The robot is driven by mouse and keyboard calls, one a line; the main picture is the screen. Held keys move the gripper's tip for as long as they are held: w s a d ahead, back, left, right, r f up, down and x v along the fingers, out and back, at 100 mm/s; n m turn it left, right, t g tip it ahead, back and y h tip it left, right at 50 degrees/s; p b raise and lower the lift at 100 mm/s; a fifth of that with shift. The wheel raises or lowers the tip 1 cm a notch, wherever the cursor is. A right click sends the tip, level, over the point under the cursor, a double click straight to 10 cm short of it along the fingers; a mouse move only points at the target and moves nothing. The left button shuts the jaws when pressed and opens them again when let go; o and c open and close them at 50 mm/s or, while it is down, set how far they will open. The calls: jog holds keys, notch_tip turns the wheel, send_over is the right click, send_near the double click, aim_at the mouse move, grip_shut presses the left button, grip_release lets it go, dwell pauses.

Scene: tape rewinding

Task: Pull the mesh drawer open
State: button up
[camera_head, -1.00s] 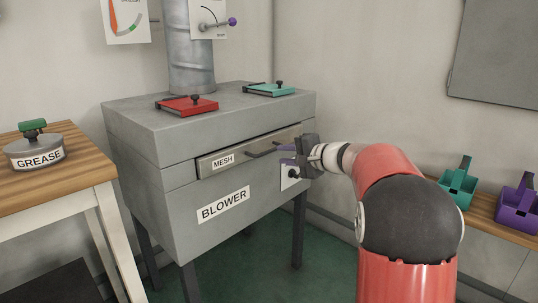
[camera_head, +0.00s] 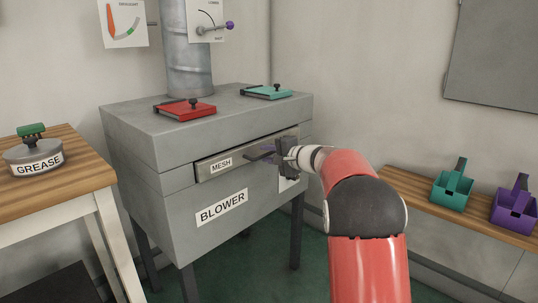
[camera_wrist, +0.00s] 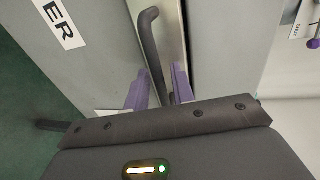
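The mesh drawer (camera_head: 205,169) is a grey panel labelled MESH in the front of the grey blower box (camera_head: 160,194). Its front sits about level with the box face, with a dark line along its top edge. Its dark bar handle (camera_wrist: 150,45) stands out from the panel in the wrist view. My gripper (camera_head: 263,153) is at the handle's right part in the head view. In the wrist view its purple fingers (camera_wrist: 160,88) are apart, one on each side of the handle, with gaps showing. The fingertips partly hide the handle in the head view.
A wooden table (camera_head: 60,195) with a grease tin (camera_head: 34,158) stands left. A bench (camera_head: 410,194) holds teal (camera_head: 452,188) and purple (camera_head: 514,210) holders at right. Floor before the box looks clear.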

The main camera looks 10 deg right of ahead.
jog(key=c, duration=0.5)
grip_shut()
jog(key=shift+s, duration=0.1)
jog(key=f+b+v, duration=0.2)
jog(key=b+v, duration=0.4)
jog(key=v, duration=0.6)
jog(key=s+f+b+v, duration=0.1)
jog(key=f+b+v, duration=0.2)
jog(key=v, duration=1)
jog(key=shift+d+f+b, duration=0.25)
jog(key=shift+f+b, duration=0.05)
jog(key=shift+b, duration=1.5)
jog(key=o, duration=0.6)
grip_release()
jog(key=shift+r, duration=0.1)
